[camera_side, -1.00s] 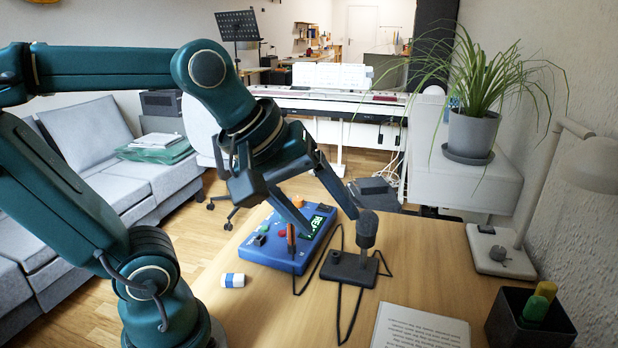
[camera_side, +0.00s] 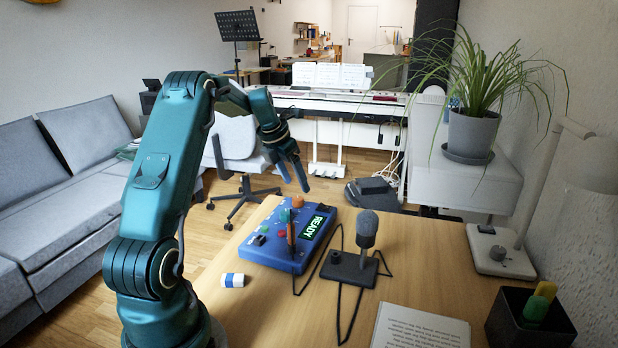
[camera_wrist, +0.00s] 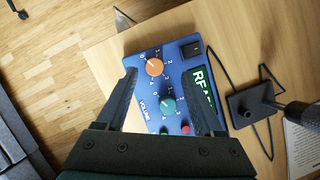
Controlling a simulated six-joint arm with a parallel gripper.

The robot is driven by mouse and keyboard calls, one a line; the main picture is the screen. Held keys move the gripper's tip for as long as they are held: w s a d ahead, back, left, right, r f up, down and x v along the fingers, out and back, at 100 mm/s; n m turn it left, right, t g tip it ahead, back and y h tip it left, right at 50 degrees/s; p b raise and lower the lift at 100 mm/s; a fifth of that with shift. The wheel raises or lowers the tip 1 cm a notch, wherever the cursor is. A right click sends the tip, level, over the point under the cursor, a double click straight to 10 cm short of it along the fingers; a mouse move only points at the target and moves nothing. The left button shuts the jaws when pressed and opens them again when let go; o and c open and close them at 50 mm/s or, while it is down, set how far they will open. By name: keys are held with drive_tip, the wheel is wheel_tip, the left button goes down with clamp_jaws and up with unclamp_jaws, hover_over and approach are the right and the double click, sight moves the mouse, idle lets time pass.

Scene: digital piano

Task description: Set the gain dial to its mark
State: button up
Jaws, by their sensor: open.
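The blue control box (camera_side: 262,250) lies on the desk with a lit green display (camera_side: 314,228) that reads READY. An orange dial (camera_wrist: 154,67) and a teal dial (camera_wrist: 168,105) sit on it, ringed by white numbers. The word VOLUME is printed beside the teal dial. I cannot read a GAIN label or make out a mark. The orange dial also shows in the side view (camera_side: 297,202). My gripper (camera_side: 294,186) is open and empty, above the far end of the box. In the wrist view its fingers (camera_wrist: 160,75) stand either side of the dials, apart from them.
A microphone on a black stand (camera_side: 350,268) stands right of the box, with black cable looping over the desk. A black switch (camera_wrist: 192,50) and a red button (camera_wrist: 185,129) are on the box. A small blue-and-white block (camera_side: 232,280) lies in front. The desk's left side is clear.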

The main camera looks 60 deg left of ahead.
sight(298, 198)
drive_tip(key=shift+s+a+f, duration=0.35)
drive_tip(key=shift+f, duration=0.15)
drive_tip(key=shift+x, duration=2.35)
drive_tip(key=shift+c, duration=0.2)
clamp_jaws()
